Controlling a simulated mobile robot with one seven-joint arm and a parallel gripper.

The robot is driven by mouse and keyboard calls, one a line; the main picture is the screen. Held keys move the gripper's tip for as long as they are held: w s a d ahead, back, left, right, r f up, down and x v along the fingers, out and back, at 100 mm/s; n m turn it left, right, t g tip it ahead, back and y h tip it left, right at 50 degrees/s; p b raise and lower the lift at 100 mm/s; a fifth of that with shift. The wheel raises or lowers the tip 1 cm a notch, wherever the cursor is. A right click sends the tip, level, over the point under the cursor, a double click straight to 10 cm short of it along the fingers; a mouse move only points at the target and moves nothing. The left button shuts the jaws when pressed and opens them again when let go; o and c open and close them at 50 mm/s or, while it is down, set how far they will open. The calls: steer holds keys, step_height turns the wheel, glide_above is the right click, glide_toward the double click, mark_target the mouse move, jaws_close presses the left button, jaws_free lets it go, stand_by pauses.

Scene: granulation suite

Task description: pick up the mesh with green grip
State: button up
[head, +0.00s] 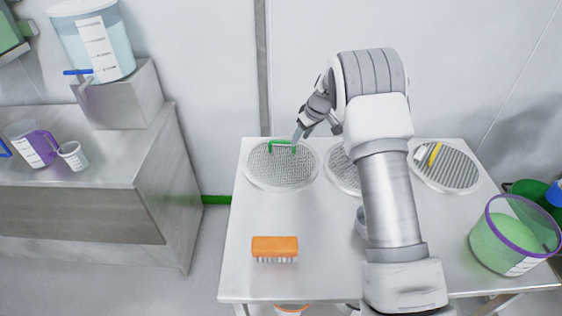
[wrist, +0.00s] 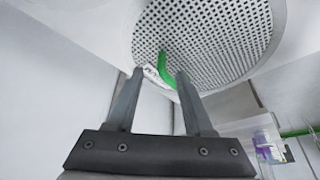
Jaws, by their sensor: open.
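The mesh with green grip is a round, pale screen (head: 268,170) at the back left of the white table. Its green grip (head: 270,146) stands up at the far side of the disc. My gripper (head: 298,137) is open, just above the right end of the grip. In the wrist view, the perforated disc (wrist: 215,35) fills the top. The green grip (wrist: 164,68) shows between the two fingertips (wrist: 156,74), nearer the right one. Nothing is clamped, and I cannot tell whether a finger touches the grip.
A second mesh (head: 342,170) is partly hidden behind my arm. A slatted disc with a yellow grip (head: 450,168) lies at right. An orange brush (head: 275,248) sits on the front left of the table. A purple-rimmed green tub (head: 508,240) stands at the right edge.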

mark_target(295, 154)
steer(key=shift+x, duration=2.95)
steer(key=shift+s, duration=0.2)
steer(key=shift+a, duration=0.1)
jaws_close()
